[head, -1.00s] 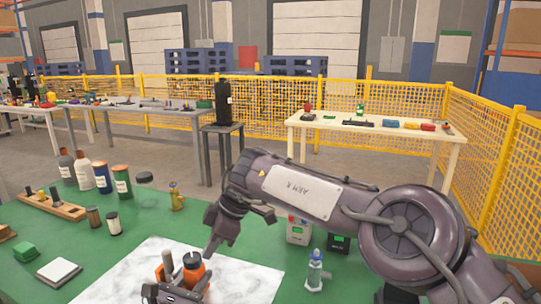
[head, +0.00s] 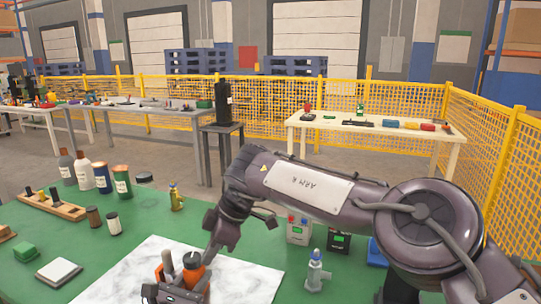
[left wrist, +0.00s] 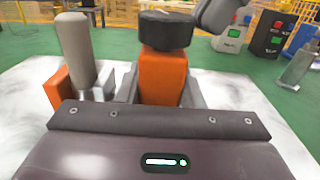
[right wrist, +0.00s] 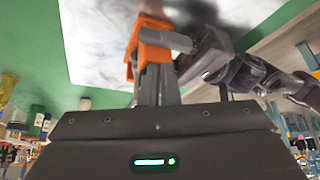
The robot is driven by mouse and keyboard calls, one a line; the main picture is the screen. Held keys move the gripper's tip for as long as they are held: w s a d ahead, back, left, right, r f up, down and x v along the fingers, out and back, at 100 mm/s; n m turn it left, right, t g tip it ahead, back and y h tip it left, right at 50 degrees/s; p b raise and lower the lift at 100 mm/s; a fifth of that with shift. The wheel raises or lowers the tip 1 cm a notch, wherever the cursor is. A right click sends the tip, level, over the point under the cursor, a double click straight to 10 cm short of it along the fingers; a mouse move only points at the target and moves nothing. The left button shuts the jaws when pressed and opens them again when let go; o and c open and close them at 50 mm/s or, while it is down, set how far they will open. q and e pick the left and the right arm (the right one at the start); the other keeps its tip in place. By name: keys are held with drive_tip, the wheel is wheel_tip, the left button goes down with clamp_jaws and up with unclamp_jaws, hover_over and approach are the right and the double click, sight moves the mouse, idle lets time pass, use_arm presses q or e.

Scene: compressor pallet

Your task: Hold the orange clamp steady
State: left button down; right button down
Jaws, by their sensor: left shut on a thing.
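The orange clamp (head: 193,274) with its dark round knob stands upright on the white marble slab (head: 250,283). In the left wrist view, the clamp (left wrist: 162,78) fills the space between my left fingers. My left gripper (head: 180,290) is shut on it at the bottom of the head view. My right gripper (head: 209,254) hangs just right of the knob. Its fingertips lie close together in the right wrist view (right wrist: 157,85), near orange parts. Whether they touch the clamp is unclear.
Several bottles (head: 102,177) and a wooden rack (head: 52,205) stand at left on the green table. A small brass-coloured fitting (head: 176,197) is behind the slab.

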drive_tip(key=shift+s+a, duration=0.1)
drive_tip(key=shift+s, duration=0.15)
approach(197, 274)
drive_tip(key=shift+w+a+r, duration=0.2)
drive_tip(key=shift+a+r, duration=0.05)
drive_tip(key=shift+r, duration=0.2)
drive_tip(key=shift+w+a+r, duration=0.25)
drive_tip(key=shift+r, duration=0.25)
drive_tip(key=s+a+m+t+h, duration=0.35)
drive_tip(key=m+t+h, duration=0.2)
drive_tip(key=m, duration=1.25)
drive_tip(key=shift+t+y, duration=0.35)
drive_tip(key=shift+t, duration=0.3)
drive_tip(key=shift+s+f, duration=0.2)
drive_tip(key=shift+f, duration=1.35)
drive_tip(key=shift+s+f, duration=0.2)
drive_tip(key=shift+f, duration=1.3)
